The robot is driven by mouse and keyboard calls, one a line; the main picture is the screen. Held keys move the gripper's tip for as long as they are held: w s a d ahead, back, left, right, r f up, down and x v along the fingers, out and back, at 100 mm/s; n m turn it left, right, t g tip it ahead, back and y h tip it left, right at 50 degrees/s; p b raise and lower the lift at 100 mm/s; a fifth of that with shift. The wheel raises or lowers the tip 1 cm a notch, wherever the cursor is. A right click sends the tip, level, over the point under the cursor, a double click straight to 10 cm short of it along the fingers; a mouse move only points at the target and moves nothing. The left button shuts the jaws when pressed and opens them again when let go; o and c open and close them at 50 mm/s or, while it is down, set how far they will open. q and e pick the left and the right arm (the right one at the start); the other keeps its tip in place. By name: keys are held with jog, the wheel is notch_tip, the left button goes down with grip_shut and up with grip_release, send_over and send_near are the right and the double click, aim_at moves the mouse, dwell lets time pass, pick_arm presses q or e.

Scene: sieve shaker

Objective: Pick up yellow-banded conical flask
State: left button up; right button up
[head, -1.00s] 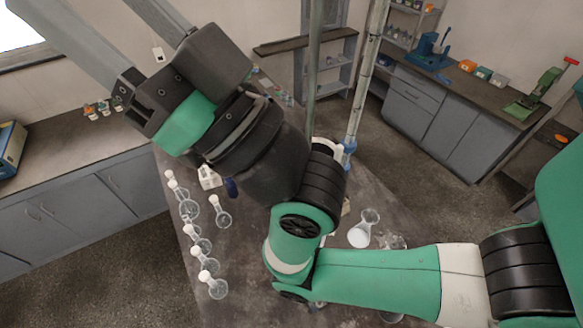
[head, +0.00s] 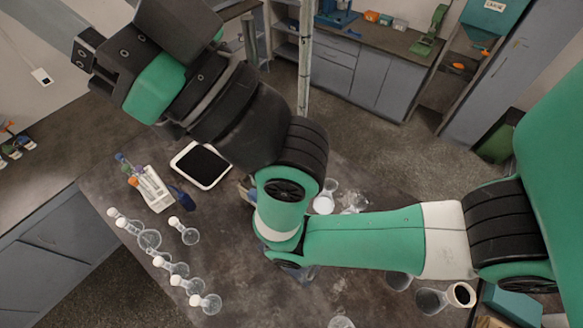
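I cannot make out a yellow band on any flask. A small glass vessel with white contents (head: 323,204), perhaps a conical flask, stands just right of my arm's elbow. Clear glassware (head: 354,203) is beside it. My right arm comes in from the right, bends mid-view and runs to the upper left. There its gripper (head: 98,18) shows two grey fingers well apart, with nothing seen between them; the tips are cut off by the frame. It is close to the camera and away from the glassware. My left gripper is not in view. The arm hides part of the table.
Dark vessels (head: 431,301) and a white cup (head: 461,294) are at the right. Clear glass (head: 341,322) is at the bottom edge.

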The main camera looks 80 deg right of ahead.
dwell(0.4)
jog(key=o, duration=0.4)
jog(key=shift+o, duration=0.2)
